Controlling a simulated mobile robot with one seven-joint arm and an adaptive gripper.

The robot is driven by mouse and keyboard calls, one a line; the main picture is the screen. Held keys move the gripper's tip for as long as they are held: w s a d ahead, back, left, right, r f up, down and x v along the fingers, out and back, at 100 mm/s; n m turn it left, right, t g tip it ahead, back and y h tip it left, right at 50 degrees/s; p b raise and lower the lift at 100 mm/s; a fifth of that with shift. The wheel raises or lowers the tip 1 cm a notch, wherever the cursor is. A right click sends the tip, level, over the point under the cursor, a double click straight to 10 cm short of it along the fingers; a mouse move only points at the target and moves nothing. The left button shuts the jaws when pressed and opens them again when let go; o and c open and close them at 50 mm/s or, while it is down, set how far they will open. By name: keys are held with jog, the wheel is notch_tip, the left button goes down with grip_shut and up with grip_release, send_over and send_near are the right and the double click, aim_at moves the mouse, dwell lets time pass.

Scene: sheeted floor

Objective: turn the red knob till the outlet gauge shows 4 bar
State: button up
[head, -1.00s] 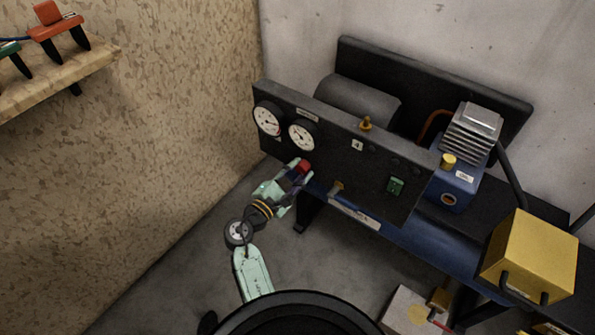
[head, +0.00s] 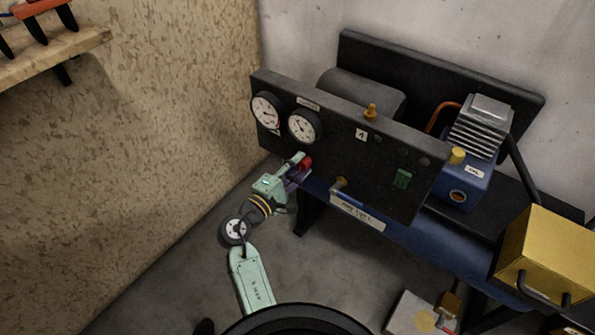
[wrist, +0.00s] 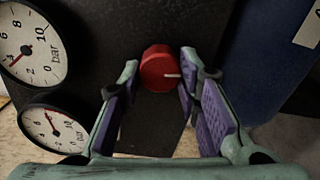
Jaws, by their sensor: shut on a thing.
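The red knob (wrist: 160,70) sits low on the dark panel (head: 340,155), its white mark pointing right in the wrist view. My gripper (wrist: 160,80) has one finger on each side of it and is shut on it. In the head view the knob (head: 305,163) is partly covered by my gripper (head: 297,168). The outlet gauge (head: 304,127) is the right one of two dials. In the wrist view this gauge (wrist: 30,45) is cut by the left edge; its red needle points down-left, the exact figure unclear. A small tag (head: 361,134) reads 4.
The other gauge (head: 266,111) is left of the outlet gauge. A yellow box (head: 545,255) stands at the right. A wooden shelf (head: 60,52) juts out upper left.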

jog(key=shift+m+b, duration=0.3)
jog(key=shift+m, duration=0.2)
jog(key=o, duration=1.1)
jog(key=shift+o, duration=0.2)
jog(key=shift+a, duration=0.1)
jog(key=v, duration=1.2)
